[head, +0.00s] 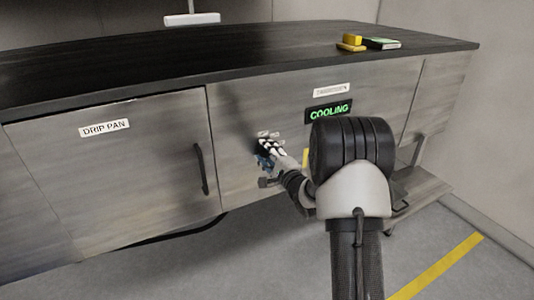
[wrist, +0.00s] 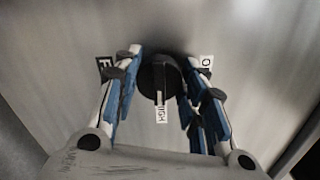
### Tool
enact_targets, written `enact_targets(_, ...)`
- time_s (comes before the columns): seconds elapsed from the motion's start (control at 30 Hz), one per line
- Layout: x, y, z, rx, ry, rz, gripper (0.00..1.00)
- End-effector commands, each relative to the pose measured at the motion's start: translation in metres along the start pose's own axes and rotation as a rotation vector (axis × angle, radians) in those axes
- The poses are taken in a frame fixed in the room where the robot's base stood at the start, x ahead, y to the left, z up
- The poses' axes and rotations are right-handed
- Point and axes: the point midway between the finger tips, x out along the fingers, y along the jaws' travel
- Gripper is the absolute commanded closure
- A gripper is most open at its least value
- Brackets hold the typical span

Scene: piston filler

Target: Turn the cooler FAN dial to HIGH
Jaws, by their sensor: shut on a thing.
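The round black FAN dial (wrist: 157,80) sits on the brushed metal panel in the wrist view, with a raised grip bar running up and down in the picture. A label reading HIGH (wrist: 162,113), partly covered, lies just below it. A label starting with F (wrist: 103,68) is at its left and one starting with O (wrist: 207,63) at its right, both partly hidden by the fingers. My gripper (wrist: 160,78) has its blue-padded fingers on both sides of the dial, shut on it. In the head view my gripper (head: 264,150) is against the panel and hides the dial.
A lit COOLING sign (head: 328,111) is up and right of my gripper. A DRIP PAN door (head: 110,165) with a dark handle (head: 200,168) is at left. A yellow block (head: 351,42) and a green-topped item (head: 382,43) rest on the dark countertop (head: 230,62).

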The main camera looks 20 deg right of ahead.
Motion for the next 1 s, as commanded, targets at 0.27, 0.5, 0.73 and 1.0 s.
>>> enact_targets(0.27,0.000,0.000,0.000,0.001,0.000,0.000,0.51)
enact_targets(0.5,0.000,0.000,0.000,0.000,0.000,0.000,0.41)
enact_targets(0.73,-0.001,0.000,0.000,0.000,0.000,0.000,0.41)
enact_targets(1.0,-0.038,-0.001,-0.001,0.001,0.003,0.001,0.41)
